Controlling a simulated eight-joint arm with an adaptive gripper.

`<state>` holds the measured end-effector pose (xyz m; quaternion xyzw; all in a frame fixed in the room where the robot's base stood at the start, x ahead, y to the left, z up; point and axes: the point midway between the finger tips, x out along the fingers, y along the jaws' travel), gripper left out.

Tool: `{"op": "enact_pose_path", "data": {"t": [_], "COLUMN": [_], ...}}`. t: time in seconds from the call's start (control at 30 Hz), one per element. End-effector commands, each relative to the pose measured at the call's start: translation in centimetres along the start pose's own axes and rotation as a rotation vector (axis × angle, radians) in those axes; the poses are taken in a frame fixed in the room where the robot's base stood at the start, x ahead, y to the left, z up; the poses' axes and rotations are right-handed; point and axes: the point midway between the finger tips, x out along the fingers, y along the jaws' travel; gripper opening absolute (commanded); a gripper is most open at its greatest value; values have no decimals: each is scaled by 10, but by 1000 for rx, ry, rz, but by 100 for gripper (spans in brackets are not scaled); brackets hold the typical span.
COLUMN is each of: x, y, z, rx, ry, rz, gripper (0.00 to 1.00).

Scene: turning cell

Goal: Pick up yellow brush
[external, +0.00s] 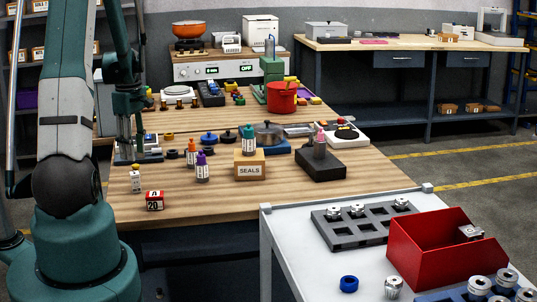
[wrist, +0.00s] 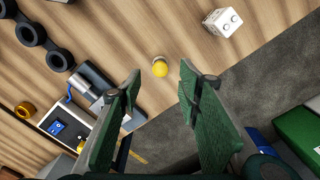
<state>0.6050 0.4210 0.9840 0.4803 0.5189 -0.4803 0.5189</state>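A small upright piece with a rounded yellow top and a pale, labelled body (external: 135,179) stands near the left front edge of the wooden table. It is the likeliest yellow brush, though no bristles can be made out. In the wrist view its yellow top (wrist: 160,66) shows from above, just beyond the gap between my fingertips. My gripper (wrist: 160,80) is open, with its two green fingers well apart and nothing between them. It appears to be above the table and apart from the yellow-topped piece. In the external view the fingers are hard to make out against the arm.
A red-and-white block marked 20 (external: 155,201) stands close by, near the table (external: 200,206) edge. Orange-topped (external: 192,152) and purple-topped (external: 202,167) bottles and a SEALS box (external: 250,164) stand to the right. A switch box (wrist: 58,127) lies left of my fingers.

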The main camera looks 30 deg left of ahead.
Motion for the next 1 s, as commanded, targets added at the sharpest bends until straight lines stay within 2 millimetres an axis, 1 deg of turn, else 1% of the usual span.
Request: {"op": "enact_pose_path", "data": {"t": [0.1, 0.23, 0.77, 1.0], "x": [9, 17, 22, 40], "y": [0, 0, 0, 0], "z": [0, 0, 0, 0], "rx": [0, 0, 0, 0], "ry": [0, 0, 0, 0], "rz": [0, 0, 0, 0], "gripper": [34, 34, 34, 34]}}
